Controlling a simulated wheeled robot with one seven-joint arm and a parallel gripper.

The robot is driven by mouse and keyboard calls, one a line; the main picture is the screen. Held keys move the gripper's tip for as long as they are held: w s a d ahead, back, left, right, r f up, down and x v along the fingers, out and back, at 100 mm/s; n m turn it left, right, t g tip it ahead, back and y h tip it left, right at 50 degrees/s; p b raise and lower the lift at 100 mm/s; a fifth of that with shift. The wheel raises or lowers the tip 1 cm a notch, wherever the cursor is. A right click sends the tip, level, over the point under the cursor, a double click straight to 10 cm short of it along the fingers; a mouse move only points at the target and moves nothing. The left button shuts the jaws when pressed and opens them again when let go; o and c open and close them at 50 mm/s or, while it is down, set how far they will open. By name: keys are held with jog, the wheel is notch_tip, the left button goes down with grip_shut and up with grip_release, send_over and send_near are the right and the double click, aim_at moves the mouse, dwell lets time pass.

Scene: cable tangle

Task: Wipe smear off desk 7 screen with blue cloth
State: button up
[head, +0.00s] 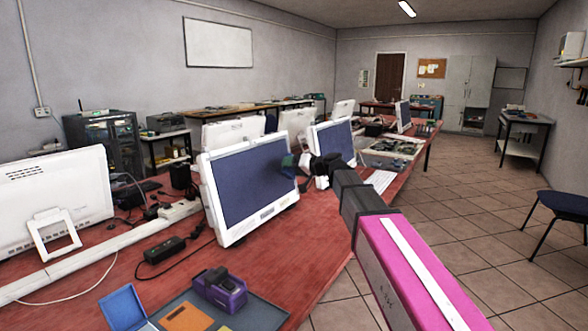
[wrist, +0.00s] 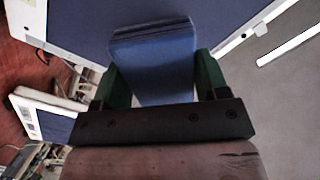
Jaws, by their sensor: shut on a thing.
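My gripper (wrist: 156,78) is shut on a folded blue cloth (wrist: 154,62), held between its green fingers. In the wrist view the cloth lies over a dark blue screen (wrist: 95,22) with a white bezel; I cannot tell whether they touch. In the head view my gripper (head: 305,163) is at the right edge of the large near monitor (head: 245,185), with the cloth (head: 289,161) partly visible. Another monitor (head: 333,142) stands just behind. No smear shows clearly on either screen, and I cannot read a desk number.
The red bench (head: 190,262) carries a black power adapter (head: 165,250), a purple device (head: 219,290), and white power strips and cables. A white monitor (head: 53,203) faces away at left. A blue chair (head: 563,204) stands at right. The tiled floor (head: 455,225) between is clear.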

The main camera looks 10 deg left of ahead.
aim_at(271, 167)
jog(key=shift+x, duration=2.9)
jog(key=shift+x, duration=1.05)
jog(key=shift+w+d+r, duration=0.2)
jog(key=shift+w, duration=0.4)
jog(key=shift+w+d+r, duration=0.2)
jog(key=shift+w+d, duration=0.05)
jog(key=shift+w, duration=0.35)
jog(key=shift+w+d+r, duration=0.2)
jog(key=shift+w, duration=0.4)
jog(key=shift+s, duration=0.15)
jog(key=shift+s+a+f, duration=0.2)
jog(key=shift+s, duration=0.35)
jog(key=shift+s+a+f, duration=0.2)
jog(key=shift+s, duration=0.35)
jog(key=shift+s+a+f, duration=0.25)
jog(key=shift+s, duration=0.35)
jog(key=shift+v, duration=3)
